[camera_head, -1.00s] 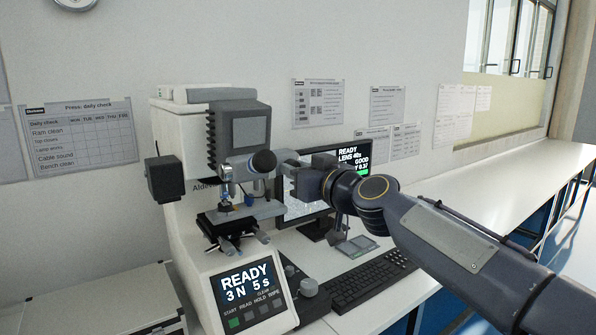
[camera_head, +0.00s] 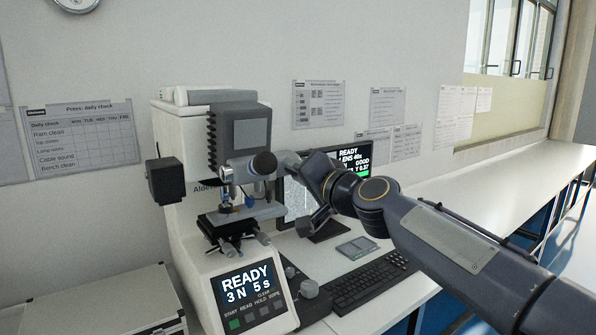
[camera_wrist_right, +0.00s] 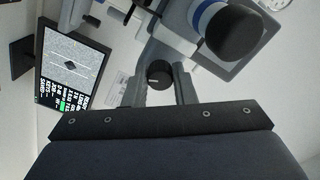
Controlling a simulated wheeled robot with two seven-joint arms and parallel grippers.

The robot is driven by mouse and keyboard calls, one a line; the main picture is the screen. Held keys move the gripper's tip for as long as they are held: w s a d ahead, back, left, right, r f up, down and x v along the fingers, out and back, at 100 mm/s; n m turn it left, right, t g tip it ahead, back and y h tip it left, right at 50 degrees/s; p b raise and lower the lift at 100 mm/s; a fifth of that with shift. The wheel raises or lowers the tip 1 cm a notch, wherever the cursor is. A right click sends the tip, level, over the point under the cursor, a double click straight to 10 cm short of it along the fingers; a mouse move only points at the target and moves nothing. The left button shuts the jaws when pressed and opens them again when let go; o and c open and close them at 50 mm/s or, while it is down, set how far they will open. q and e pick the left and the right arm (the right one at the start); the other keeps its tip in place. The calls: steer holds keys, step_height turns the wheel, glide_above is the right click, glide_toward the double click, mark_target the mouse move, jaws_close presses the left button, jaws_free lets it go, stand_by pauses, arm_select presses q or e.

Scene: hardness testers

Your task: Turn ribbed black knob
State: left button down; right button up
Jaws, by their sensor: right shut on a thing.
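The hardness tester (camera_head: 180,150) stands on the bench, with a dark rounded eyepiece-like end (camera_head: 263,163) at its front. In the right wrist view, a small round black knob (camera_wrist_right: 159,74) sits between the two fingers of my right gripper (camera_wrist_right: 160,84). The fingers are shut on its sides. Its ribs are too dark to make out. In the head view, my right gripper (camera_head: 285,160) reaches the right side of the tester's head, and the knob is hidden there. My left gripper is not in view.
A monitor (camera_head: 352,160) stands close behind my right gripper. The larger dark eyepiece-like end (camera_wrist_right: 225,40) is close beside the fingers. The bench to the right is clear.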

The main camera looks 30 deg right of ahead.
steer(key=shift+m, duration=2.2)
steer(key=o, duration=1)
steer(key=shift+s, duration=0.1)
steer(key=s, duration=0.7)
steer(key=shift+s+d, duration=0.3)
